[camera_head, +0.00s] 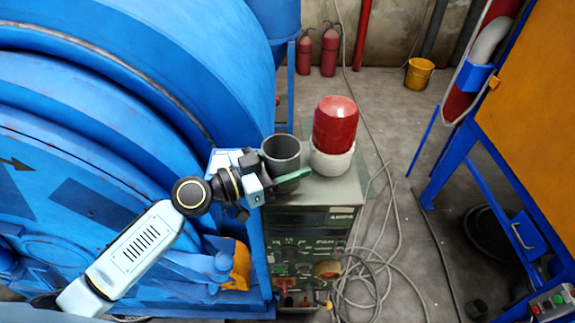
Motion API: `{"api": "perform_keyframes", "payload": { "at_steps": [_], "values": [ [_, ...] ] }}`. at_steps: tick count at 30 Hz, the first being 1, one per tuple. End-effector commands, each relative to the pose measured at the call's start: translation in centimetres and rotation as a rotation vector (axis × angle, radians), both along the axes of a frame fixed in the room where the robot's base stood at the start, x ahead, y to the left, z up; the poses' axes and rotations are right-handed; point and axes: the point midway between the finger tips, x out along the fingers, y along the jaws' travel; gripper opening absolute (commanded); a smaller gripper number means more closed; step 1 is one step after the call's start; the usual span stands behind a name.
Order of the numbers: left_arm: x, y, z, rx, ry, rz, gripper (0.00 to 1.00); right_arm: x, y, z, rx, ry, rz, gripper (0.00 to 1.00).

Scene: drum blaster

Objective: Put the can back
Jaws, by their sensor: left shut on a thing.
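A dark grey open-topped can (281,149) is upright at the left end of the green cabinet's top (335,190). My left gripper (268,184) comes in from the left and is shut at the can's near side, holding it. A green flat piece (293,176) sticks out to the right at the fingertips; I cannot tell what it belongs to. The can's lower part is partly hidden, so I cannot tell whether it touches the cabinet. My right gripper is out of view.
A red domed cylinder (335,124) on a white round base (331,161) stands close to the can's right. A large blue drum machine (130,70) fills the left. Cables (385,250) lie on the floor right of the cabinet. A blue-framed orange panel (535,90) stands at right.

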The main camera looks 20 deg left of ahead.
Motion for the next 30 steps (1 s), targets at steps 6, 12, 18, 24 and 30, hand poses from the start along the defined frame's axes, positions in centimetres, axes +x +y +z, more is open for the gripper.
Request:
{"api": "perform_keyframes", "payload": {
  "at_steps": [6,12,18,24,30],
  "values": [
    [0.0,0.0,-0.2,-0.001,-0.002,0.0,0.31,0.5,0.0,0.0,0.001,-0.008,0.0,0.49],
    [0.0,0.0,-0.5,0.0,-0.003,0.0,0.31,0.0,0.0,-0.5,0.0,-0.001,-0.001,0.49],
    [0.0,0.0,-0.5,0.0,-0.001,0.0,0.8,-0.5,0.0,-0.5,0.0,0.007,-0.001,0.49],
    [0.0,0.0,-0.5,0.0,-0.001,0.0,0.82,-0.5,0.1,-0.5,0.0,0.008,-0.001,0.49],
    [0.0,0.0,-0.1,-0.001,-0.001,0.0,0.82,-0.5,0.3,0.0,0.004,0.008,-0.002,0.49]
  ]
}}
